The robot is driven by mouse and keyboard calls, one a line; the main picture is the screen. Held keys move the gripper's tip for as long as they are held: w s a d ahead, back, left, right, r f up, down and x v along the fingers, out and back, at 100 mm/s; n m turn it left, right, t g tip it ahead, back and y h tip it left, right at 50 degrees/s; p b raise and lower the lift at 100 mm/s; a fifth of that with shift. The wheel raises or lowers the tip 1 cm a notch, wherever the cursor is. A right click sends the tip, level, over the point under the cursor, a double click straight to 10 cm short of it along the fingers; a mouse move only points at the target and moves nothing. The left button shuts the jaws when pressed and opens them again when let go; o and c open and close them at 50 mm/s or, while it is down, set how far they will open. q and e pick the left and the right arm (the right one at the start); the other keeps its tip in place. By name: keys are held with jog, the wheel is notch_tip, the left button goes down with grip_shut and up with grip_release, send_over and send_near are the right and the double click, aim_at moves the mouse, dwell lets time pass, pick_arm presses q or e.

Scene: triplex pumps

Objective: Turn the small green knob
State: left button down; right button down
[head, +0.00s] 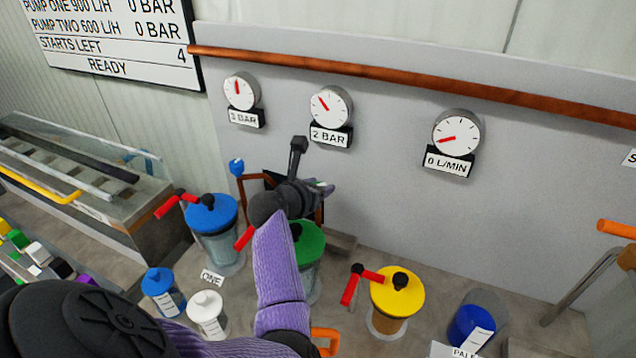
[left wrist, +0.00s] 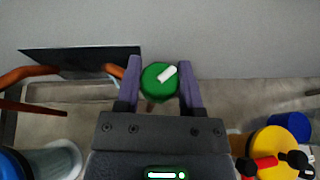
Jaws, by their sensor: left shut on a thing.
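The small green knob (left wrist: 152,88) shows in the left wrist view as a round green disc with a white bar tilted up to the right. My left gripper (left wrist: 158,80) has its two purple fingers on either side of the knob and is shut on it. In the head view my left gripper (head: 326,188) is in front of the grey panel, and it and the arm hide most of the knob. My right gripper is in neither view.
Lidded vessels stand below: blue (head: 211,212), green (head: 312,240) partly behind my arm, and yellow (head: 398,290), with red handles near them. Gauges on the panel (head: 560,190) read 3 BAR (head: 244,118), 2 BAR (head: 329,136) and 0 L/MIN (head: 447,162). The sign (head: 110,40) reads READY.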

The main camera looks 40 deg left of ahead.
pick_arm(q)
jog(key=shift+r+m+h+p, duration=0.15)
jog(key=shift+m+h+p, duration=0.4)
jog(key=shift+m+h, duration=0.3)
jog(key=shift+m+h+p, duration=0.35)
jog(key=shift+m+h, duration=0.4)
jog(key=shift+h, duration=0.3)
jog(key=shift+m+h, duration=0.9)
jog(key=shift+h, duration=0.1)
jog(key=shift+m+g+h, duration=0.4)
jog(key=shift+m+h, duration=0.3)
jog(key=shift+h, duration=0.1)
jog(key=shift+c, duration=1.1)
grip_release()
jog(key=p+v, duration=0.3)
jog(key=v, duration=0.6)
jog(key=shift+s+a, duration=0.25)
jog(key=shift+s, duration=0.1)
